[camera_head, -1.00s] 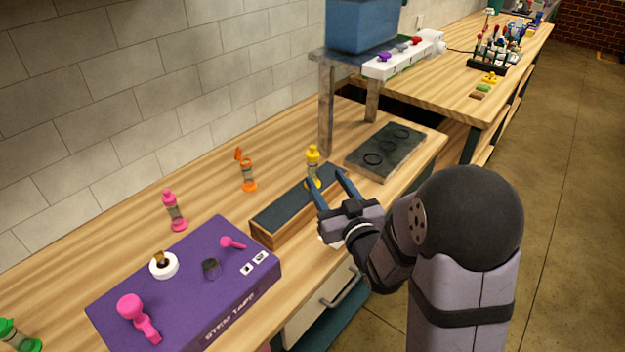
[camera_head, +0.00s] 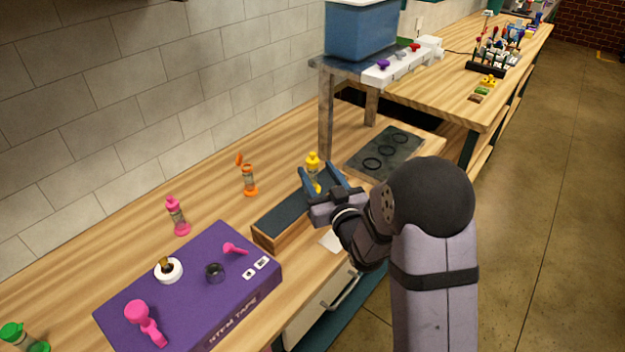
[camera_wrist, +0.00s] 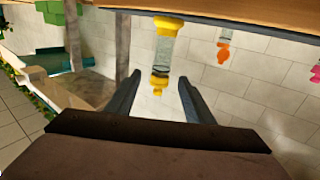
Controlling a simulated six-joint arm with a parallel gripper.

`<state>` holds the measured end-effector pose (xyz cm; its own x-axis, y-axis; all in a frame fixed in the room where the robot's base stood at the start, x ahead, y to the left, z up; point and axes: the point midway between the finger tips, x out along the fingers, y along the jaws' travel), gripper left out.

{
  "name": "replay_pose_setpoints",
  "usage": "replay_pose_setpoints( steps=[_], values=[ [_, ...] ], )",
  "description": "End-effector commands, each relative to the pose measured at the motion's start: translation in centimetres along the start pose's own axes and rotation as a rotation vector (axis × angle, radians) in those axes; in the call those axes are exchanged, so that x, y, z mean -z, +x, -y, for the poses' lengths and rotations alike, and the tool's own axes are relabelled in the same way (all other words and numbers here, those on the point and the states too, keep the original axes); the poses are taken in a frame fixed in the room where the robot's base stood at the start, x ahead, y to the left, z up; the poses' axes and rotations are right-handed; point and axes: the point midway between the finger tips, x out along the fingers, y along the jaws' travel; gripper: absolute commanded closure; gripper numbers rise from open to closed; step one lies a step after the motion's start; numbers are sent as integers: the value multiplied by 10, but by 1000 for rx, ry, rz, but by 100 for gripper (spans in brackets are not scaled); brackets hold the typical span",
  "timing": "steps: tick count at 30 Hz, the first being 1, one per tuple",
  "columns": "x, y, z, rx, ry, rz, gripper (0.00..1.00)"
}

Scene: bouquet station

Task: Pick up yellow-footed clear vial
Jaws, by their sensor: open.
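The yellow-footed clear vial (camera_head: 313,174) stands upright at the far end of the dark-topped wooden block, with a yellow cap and yellow foot. My gripper (camera_head: 318,175) is open around or just in front of it; the fingers hide part of the vial in the head view. In the wrist view the picture is upside down, and the vial (camera_wrist: 164,52) hangs between and beyond the open fingers of my gripper (camera_wrist: 160,85). I cannot tell whether either finger touches it.
The wooden block (camera_head: 270,240) has clear space on its near end. An orange vial (camera_head: 249,181) and a pink vial (camera_head: 177,217) stand near the wall. A purple box (camera_head: 200,300) holds small items. A dark tray with rings (camera_head: 366,165) and a metal shelf post (camera_head: 326,115) stand beyond.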

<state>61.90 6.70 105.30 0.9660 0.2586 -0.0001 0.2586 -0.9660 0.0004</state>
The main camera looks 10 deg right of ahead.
Motion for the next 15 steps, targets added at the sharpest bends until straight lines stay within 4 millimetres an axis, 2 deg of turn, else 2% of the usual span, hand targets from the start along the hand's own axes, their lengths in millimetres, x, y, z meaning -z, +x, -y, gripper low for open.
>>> replay_pose_setpoints(
  steps=[4,13,15],
  values=[
    [0,11,0,1,1,1,52],
    [-1,14,0,0,0,0,52],
    [-1,14,0,0,0,0,69]
  ],
)
